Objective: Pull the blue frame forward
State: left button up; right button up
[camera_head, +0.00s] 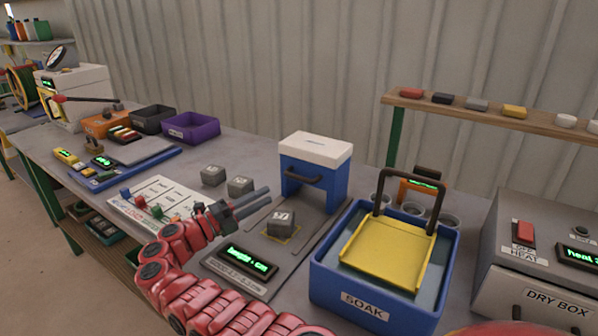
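The blue frame (331,187) stands at the back of a grey press base, with a white top (316,149) and a dark handle (305,178) on its front. A grey block (281,222) with a marked top sits on a yellow-outlined spot on the base, in front of the frame. My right gripper (270,195) is in front and left of the frame, left of the block. Its two dark fingers point toward the right, apart and with nothing between them. It does not appear to touch the handle. My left gripper is not in view.
A blue soak tub (363,306) with a yellow tray (386,254) and tall handle stands right of the press. A dry box (539,297) is at far right. Two grey blocks (240,186) lie left of the frame. A display (247,259) fronts the base.

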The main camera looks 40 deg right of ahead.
aim_at(298, 179)
jog(key=d, duration=0.3)
jog(key=d+r+p, duration=0.1)
jog(key=d, duration=0.3)
jog(key=d+r+p, duration=0.1)
jog(key=d, duration=0.3)
jog(key=shift+d, duration=0.25)
grip_shut()
dwell(0.8)
